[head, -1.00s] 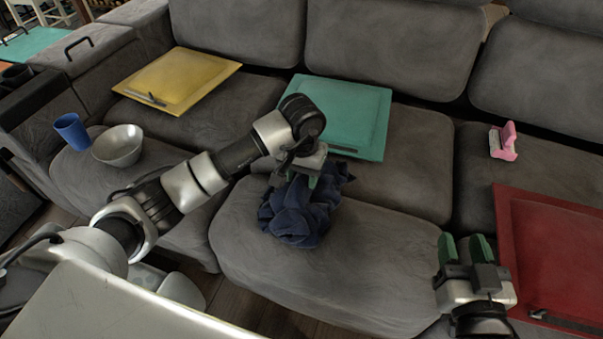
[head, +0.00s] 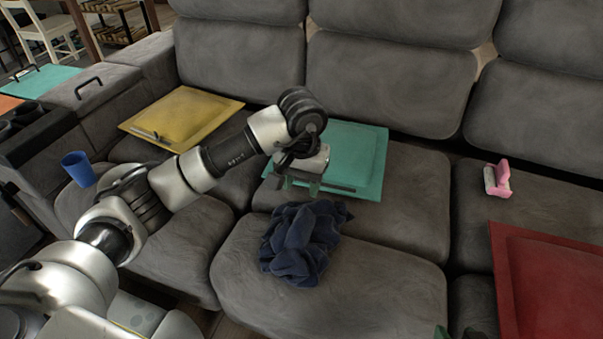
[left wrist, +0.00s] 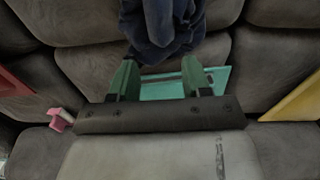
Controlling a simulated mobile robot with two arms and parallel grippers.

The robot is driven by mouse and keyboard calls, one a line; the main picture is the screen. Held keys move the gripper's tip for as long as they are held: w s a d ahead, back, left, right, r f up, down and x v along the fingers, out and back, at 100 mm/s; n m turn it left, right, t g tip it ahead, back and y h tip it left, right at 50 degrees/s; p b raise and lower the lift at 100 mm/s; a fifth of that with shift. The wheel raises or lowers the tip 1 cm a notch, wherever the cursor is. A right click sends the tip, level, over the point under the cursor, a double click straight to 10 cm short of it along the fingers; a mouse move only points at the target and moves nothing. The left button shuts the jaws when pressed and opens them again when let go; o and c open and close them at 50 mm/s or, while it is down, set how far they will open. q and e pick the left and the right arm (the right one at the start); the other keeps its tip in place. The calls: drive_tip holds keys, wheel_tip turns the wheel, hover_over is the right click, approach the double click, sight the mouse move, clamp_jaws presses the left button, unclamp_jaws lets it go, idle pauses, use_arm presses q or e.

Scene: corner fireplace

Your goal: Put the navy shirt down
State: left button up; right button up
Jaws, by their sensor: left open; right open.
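The navy shirt (head: 302,242) lies crumpled on the front middle seat cushion of the grey sofa. My left gripper (head: 300,187) is open and empty, just above and behind the shirt, apart from it as far as I can see. In the left wrist view the shirt (left wrist: 162,25) shows at the top, beyond the open green-tipped fingers of my left gripper (left wrist: 155,80), with nothing between them. Only a small tip of my right gripper (head: 441,332) shows at the bottom edge of the head view.
A teal board (head: 350,150) lies behind the shirt, a yellow board (head: 185,115) to its left and a red board (head: 555,285) to its right. A pink-and-white object (head: 497,180) and a blue cup (head: 78,168) rest on the sofa. Cushion right of the shirt is clear.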

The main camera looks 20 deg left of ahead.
use_arm(q)
drive_tip(key=s+d+r+n+g+h, duration=0.15)
drive_tip(key=s+d+n+h, duration=0.5)
drive_tip(key=d+h, duration=0.65)
drive_tip(key=s+d+r+n+h, duration=0.4)
drive_tip(key=d+r+n+h, duration=0.1)
drive_tip(key=r, duration=0.1)
drive_tip(key=w+a+r+n+t+y, duration=0.2)
drive_tip(key=a+n+t, duration=0.3)
drive_tip(key=n+t, duration=0.75)
drive_tip(key=w+a+r+n+t+y, duration=0.15)
drive_tip(key=a+n+t, duration=0.45)
drive_tip(key=n, duration=1.2)
drive_tip(key=a+f+n+t+y, duration=0.3)
drive_tip(key=a+f+n+y, duration=0.25)
drive_tip(key=n+y, duration=0.65)
drive_tip(key=s+a+f+n+g, duration=0.4)
drive_tip(key=s+f+n+g, duration=0.6)
drive_tip(key=f+n, duration=0.5)
drive_tip(key=shift+s+n+g+y, duration=0.45)
drive_tip(key=shift+s+n, duration=0.15)
drive_tip(key=shift+s, duration=0.55)
use_arm(e)
drive_tip(key=shift+s+d+f+g, duration=0.1)
drive_tip(key=shift+s+f+g, duration=0.15)
drive_tip(key=shift+s+g, duration=0.1)
